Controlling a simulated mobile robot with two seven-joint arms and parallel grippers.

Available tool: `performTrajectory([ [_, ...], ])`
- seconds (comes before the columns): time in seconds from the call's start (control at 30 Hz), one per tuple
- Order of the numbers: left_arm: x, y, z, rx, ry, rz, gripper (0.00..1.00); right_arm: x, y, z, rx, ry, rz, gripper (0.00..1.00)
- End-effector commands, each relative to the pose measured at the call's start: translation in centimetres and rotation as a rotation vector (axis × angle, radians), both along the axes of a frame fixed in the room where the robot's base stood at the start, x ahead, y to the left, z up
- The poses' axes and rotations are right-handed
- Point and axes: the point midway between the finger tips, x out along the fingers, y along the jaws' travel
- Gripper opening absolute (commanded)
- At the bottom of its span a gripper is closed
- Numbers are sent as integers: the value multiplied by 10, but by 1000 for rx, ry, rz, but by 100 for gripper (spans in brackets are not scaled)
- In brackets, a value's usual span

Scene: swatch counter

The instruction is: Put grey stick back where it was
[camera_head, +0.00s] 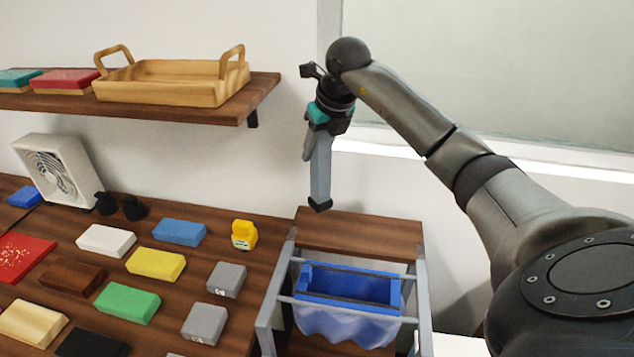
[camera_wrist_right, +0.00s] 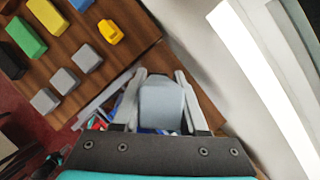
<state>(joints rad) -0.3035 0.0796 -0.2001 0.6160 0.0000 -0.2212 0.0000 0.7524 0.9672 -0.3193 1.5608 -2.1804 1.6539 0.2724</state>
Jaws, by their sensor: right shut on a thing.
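My right gripper (camera_head: 320,205) points down in the air above the wooden top of a small trolley, right of the counter. In the right wrist view, its fingers (camera_wrist_right: 160,98) are shut on a grey piece (camera_wrist_right: 163,108), taken as the grey stick. Its far end is hidden, and in the head view it is hard to tell from the fingers. Other grey blocks lie on the counter, one (camera_head: 227,279) at the right edge and one (camera_head: 205,323) nearer me. They also show in the right wrist view (camera_wrist_right: 86,57). My left gripper is not in view.
White (camera_head: 106,240), blue (camera_head: 180,232), yellow (camera_head: 156,263) and green (camera_head: 128,303) blocks and a small yellow object (camera_head: 243,235) lie on the counter. The trolley holds a blue bin (camera_head: 401,296). A wooden tray (camera_head: 160,90) sits on the shelf; a fan (camera_head: 58,170) stands left.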

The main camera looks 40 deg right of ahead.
Motion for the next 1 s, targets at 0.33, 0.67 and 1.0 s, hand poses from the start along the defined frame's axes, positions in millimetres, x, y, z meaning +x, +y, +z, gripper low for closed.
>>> performTrajectory([
  [0.33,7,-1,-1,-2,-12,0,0,0,0,-41,0,-1,-1,0],
  [0.67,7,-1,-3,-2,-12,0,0,0,0,-81,2,-1,1,0],
  [1.0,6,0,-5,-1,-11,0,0,0,0,-84,-1,-1,1,0],
])
